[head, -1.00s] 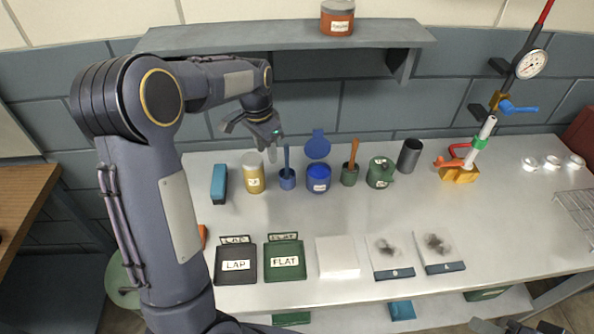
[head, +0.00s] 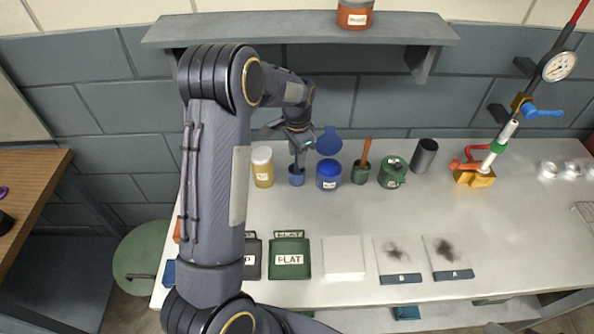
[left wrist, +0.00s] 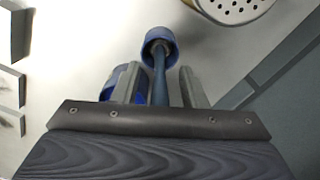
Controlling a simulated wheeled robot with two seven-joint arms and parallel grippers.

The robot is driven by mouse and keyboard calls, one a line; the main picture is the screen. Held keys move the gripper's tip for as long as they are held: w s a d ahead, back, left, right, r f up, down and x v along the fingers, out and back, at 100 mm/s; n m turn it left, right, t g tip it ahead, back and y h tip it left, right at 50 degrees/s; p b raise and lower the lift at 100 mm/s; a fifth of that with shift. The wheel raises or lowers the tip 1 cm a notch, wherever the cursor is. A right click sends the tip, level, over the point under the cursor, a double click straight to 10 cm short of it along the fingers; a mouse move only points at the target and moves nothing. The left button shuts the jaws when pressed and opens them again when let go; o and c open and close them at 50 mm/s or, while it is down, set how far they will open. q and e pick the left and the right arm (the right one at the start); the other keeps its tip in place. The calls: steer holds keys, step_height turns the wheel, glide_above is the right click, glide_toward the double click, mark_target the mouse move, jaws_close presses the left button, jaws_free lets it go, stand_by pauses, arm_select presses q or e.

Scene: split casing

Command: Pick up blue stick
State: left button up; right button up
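The blue stick (left wrist: 159,80) stands in a small blue cup (head: 296,177) on the white bench, and the cup also shows in the left wrist view (left wrist: 160,38). My left gripper (head: 298,152) is above the cup, pointing down at the stick. In the left wrist view its two fingers (left wrist: 160,78) are apart, one on each side of the stick, with a gap visible on both sides. In the head view the gripper hides the upper part of the stick. My right gripper is in neither view now.
A yellow jar (head: 263,170) stands close left of the cup, and a blue jar (head: 328,178) with its lid raised stands close right. A shelf (head: 300,30) overhangs the back.

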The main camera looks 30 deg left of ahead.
arm_select(q)
steer(key=shift+f, duration=0.2)
jaws_close()
steer(key=shift+r, duration=0.1)
